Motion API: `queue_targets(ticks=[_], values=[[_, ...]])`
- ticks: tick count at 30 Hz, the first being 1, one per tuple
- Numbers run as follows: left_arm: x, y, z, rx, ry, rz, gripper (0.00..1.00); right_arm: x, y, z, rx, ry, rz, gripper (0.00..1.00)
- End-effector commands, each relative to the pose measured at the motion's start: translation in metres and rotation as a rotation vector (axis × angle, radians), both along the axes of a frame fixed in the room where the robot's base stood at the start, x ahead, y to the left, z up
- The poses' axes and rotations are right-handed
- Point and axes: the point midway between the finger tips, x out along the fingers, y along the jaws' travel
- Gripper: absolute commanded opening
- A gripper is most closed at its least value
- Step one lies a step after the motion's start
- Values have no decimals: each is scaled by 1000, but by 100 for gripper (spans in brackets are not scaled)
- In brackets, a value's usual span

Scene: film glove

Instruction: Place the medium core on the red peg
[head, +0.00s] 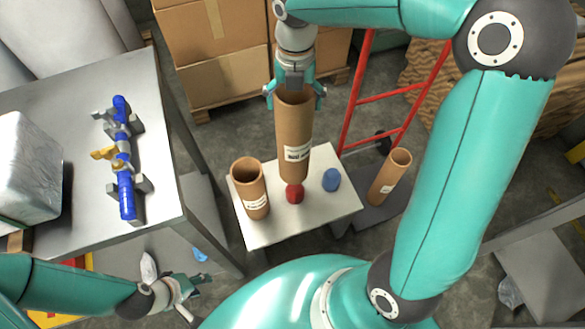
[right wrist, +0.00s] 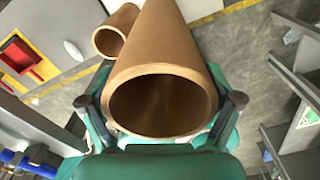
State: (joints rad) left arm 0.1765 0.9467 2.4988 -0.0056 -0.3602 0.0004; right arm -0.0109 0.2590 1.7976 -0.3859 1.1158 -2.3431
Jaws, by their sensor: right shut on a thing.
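My right gripper (head: 294,92) is shut on the upper end of a tall brown cardboard core (head: 294,135) with a white label I cannot read surely. The core is nearly upright; its lower end is over or just behind the red peg (head: 294,194), whose lower part shows. I cannot tell whether they touch. In the right wrist view the core's open end (right wrist: 163,131) fills the space between the fingers of the right gripper (right wrist: 162,103). The pegs stand on a small white table (head: 335,204). My left gripper (head: 192,297) is open and empty at lower left.
A shorter core (head: 249,192) stands at the white table's left; a blue peg (head: 331,180) is bare. Another core (head: 389,178) stands right of the table. A grey bench (head: 60,105) holds a blue roller (head: 124,165). A red ladder-like frame (head: 388,95) and boxes (head: 205,45) are behind.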

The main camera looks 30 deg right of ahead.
Motion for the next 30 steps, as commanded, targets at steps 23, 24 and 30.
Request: queue_targets(ticks=[23,24,30], values=[[0,0,-14,0,0,0,40,-5,-7,-149,-1,2,-18,27],[0,0,-15,0,0,0,40,-5,-7,-152,0,3,-19,27],[0,0,-19,0,0,0,40,-6,-7,-180,0,5,-18,27]])
